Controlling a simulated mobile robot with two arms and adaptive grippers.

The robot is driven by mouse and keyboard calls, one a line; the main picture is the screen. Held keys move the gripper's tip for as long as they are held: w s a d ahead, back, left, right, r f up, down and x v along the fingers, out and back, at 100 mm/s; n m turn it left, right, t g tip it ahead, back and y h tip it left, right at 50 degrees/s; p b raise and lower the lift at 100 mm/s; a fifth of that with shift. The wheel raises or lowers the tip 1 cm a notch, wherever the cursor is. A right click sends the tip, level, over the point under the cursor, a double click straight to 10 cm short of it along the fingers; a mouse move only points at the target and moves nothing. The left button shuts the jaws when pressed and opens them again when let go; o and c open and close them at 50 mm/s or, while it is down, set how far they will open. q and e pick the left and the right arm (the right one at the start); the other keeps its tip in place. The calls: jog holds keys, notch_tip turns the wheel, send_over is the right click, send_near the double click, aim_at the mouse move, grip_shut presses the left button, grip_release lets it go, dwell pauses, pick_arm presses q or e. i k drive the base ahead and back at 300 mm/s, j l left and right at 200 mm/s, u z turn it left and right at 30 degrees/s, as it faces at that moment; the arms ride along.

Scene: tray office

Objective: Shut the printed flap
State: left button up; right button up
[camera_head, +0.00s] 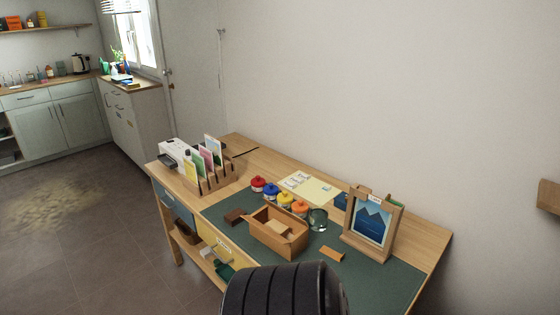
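A small upright wooden frame (345,240) stands at the right end of the desk. It holds a printed panel (370,222) with a blue mountain picture. This panel may be the printed flap; I cannot tell whether it is open or shut. A pale yellow front (208,232) with a small white label is under the desk's front edge, partly hidden by a dark ribbed part at the bottom of the view. Neither of my grippers shows in the head view.
On the desk (425,240) are an open wooden box (285,249), several coloured-lidded jars, a glass, a card rack (208,186) and a white device (173,154). Open floor (80,240) lies to the left.

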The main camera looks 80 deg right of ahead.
aim_at(293, 216)
jog(key=i+z, duration=0.2)
jog(key=z, duration=0.25)
jog(key=i+z, duration=0.2)
jog(key=z, duration=0.3)
jog(key=i+j+z, duration=0.1)
jog(key=z, duration=0.35)
jog(key=i, duration=0.1)
